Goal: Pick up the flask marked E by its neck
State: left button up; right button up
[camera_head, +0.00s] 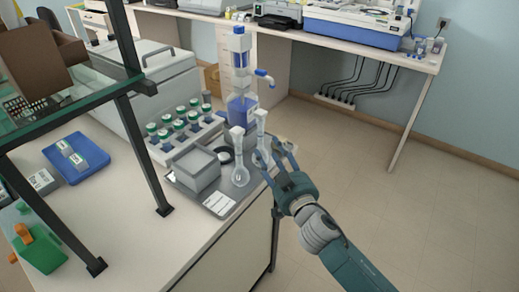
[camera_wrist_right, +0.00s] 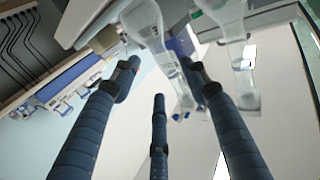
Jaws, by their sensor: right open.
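Two clear long-necked flasks stand upright at the right end of the bench; the front one (camera_head: 240,177) is on a grey tray (camera_head: 215,203), and the other (camera_head: 262,140) is just behind and to its right. I cannot read a letter on either, so I cannot tell which is E. My right gripper (camera_head: 281,161) is open and empty, close to the right of the rear flask. In the right wrist view its spread fingers (camera_wrist_right: 160,78) show with one flask (camera_wrist_right: 150,28) close beyond them and another (camera_wrist_right: 232,60) at the right finger. My left gripper is out of view.
A grey box (camera_head: 196,169) sits on the tray. A rack of green-capped bottles (camera_head: 180,128) and a tall blue-and-clear apparatus (camera_head: 239,75) stand behind. A dark shelf frame (camera_head: 143,150) rises at the left. Open floor lies right of the bench.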

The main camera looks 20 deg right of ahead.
aim_at(262, 146)
jog(key=shift+w, duration=0.55)
jog(key=w, duration=0.1)
jog(key=w+p, duration=0.1)
jog(key=w, duration=0.2)
jog(key=shift+w+a+r, duration=0.1)
jog(key=shift+w+a, duration=0.3)
jog(key=shift+w, duration=0.4)
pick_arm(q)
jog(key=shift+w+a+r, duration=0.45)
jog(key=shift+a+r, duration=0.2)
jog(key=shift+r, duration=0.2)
pick_arm(e)
jog(key=shift+s, duration=0.1)
jog(key=shift+c, duration=0.6)
jog(key=c, duration=0.9)
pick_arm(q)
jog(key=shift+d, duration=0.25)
pick_arm(e)
grip_shut()
